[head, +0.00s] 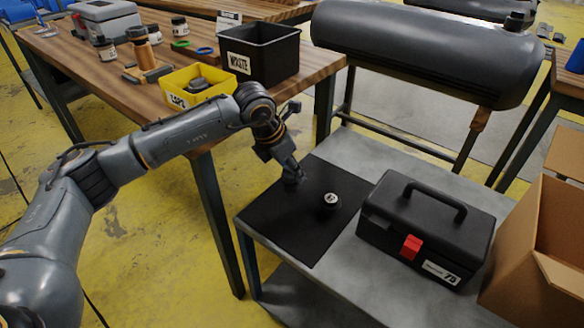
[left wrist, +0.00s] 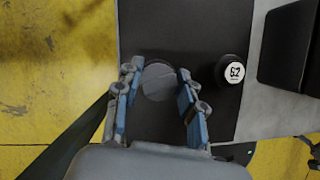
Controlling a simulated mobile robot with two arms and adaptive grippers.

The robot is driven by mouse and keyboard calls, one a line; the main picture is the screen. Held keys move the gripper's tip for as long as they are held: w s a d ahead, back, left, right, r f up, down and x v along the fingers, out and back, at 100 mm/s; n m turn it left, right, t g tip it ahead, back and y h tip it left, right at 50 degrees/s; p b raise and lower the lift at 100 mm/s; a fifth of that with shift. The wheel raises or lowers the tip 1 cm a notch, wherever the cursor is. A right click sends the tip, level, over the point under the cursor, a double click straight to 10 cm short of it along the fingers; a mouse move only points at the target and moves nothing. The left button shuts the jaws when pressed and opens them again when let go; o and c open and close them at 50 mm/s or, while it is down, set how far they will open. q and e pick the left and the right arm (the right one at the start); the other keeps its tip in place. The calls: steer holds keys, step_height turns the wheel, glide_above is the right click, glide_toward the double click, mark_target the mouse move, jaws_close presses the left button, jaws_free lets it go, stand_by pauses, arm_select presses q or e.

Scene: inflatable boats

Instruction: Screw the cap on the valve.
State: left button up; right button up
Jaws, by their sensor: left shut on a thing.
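My left gripper (head: 292,178) is low over the black mat on the grey metal table. In the left wrist view its two blue-padded fingers (left wrist: 158,95) are closed around a round grey cap (left wrist: 158,80) with a line across its top. The fingers mostly hide this cap in the head view, and I cannot tell whether it touches the mat. A black round fitting (head: 515,20), which looks like the valve, stands up at the right end of the large grey inflated tube (head: 420,45).
A black round piece with a white numbered top (head: 330,201) stands on the mat (head: 275,220). A black toolbox (head: 425,230) and a cardboard box (head: 535,250) are to the right. A yellow bin (head: 215,87) and black waste bin (head: 265,55) stand on the wooden bench.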

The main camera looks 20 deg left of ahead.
arm_select(q)
steer(key=shift+w+a+f+m, duration=0.15)
steer(key=shift+m, duration=0.45)
steer(key=shift+w+f+m+g+h, duration=0.1)
steer(key=shift+m+g+h, duration=0.2)
steer(key=shift+m+h, duration=0.15)
steer(key=shift+m+g+h, duration=0.25)
steer(key=shift+m+g, duration=0.15)
steer(key=shift+m, duration=1.05)
arm_select(e)
steer(key=shift+w+a, duration=0.3)
steer(key=shift+w, duration=0.35)
arm_select(q)
steer(key=o, duration=1.1)
